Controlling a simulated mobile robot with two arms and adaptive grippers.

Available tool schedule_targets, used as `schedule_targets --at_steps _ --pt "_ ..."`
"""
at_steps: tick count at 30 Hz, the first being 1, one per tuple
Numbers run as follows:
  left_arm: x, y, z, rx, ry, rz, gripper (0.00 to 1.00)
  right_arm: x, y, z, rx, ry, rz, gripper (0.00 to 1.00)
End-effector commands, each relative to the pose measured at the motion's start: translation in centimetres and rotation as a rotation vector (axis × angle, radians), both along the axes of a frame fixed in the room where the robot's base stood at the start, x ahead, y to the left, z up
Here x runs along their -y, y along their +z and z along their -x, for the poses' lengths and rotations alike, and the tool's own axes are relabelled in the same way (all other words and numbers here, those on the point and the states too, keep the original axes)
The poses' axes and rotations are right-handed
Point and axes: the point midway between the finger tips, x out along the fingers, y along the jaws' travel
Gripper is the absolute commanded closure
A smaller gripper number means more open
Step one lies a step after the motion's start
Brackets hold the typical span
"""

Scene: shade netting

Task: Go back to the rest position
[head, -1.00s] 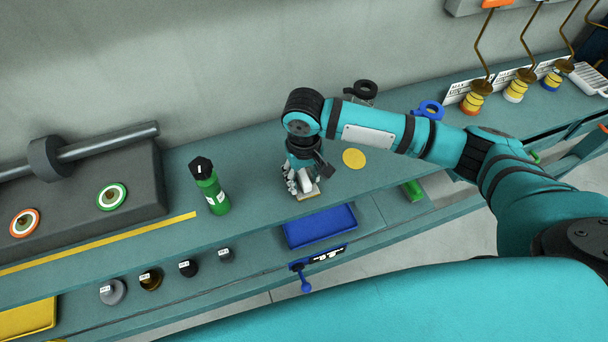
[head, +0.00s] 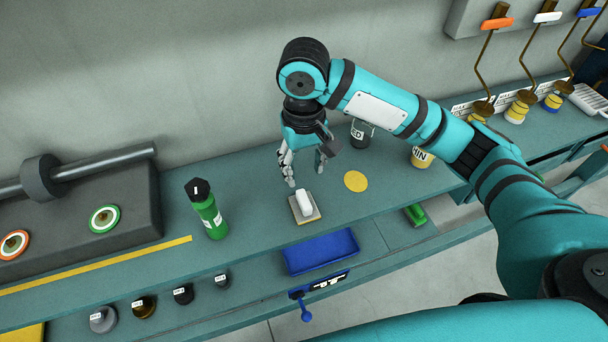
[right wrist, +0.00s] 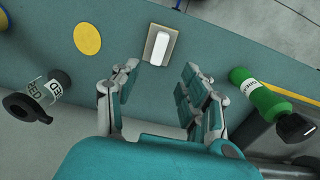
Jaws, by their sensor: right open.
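My right gripper (head: 306,177) is open and empty, raised above the teal bench behind a small white block. The white block (head: 305,203) lies on a square tan pad (head: 316,216) on the bench. In the right wrist view the white block (right wrist: 158,48) and its pad (right wrist: 149,57) show beyond the spread fingers (right wrist: 158,92), clear of them. My left gripper is in neither view.
A green bottle (head: 209,214) stands left of the pad. A yellow disc (head: 355,181) lies to its right. A dark container (head: 360,134) and a yellow-and-white container (head: 421,157) stand near my right arm. A blue tray (head: 320,253) sits below the bench's front edge.

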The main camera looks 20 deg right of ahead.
Motion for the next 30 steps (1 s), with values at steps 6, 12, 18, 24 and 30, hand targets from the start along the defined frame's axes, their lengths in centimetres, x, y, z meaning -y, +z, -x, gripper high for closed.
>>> schedule_targets --at_steps 6,12,18,24,30 --pt "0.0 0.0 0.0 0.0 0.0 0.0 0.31 0.0 0.1 0.0 0.0 0.0 0.0 0.55" --pt "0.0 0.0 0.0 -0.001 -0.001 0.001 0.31 0.0 0.1 0.0 0.0 0.0 0.0 0.55" --pt "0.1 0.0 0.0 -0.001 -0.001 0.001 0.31 -0.8 -0.9 0.5 0.002 0.029 -0.024 0.55" --pt "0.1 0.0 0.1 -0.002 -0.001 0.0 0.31 -4.6 -5.5 3.4 0.058 0.17 -0.176 0.55" --pt "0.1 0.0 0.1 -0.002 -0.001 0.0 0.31 -6.5 -9.5 6.8 0.187 0.234 -0.321 0.55"
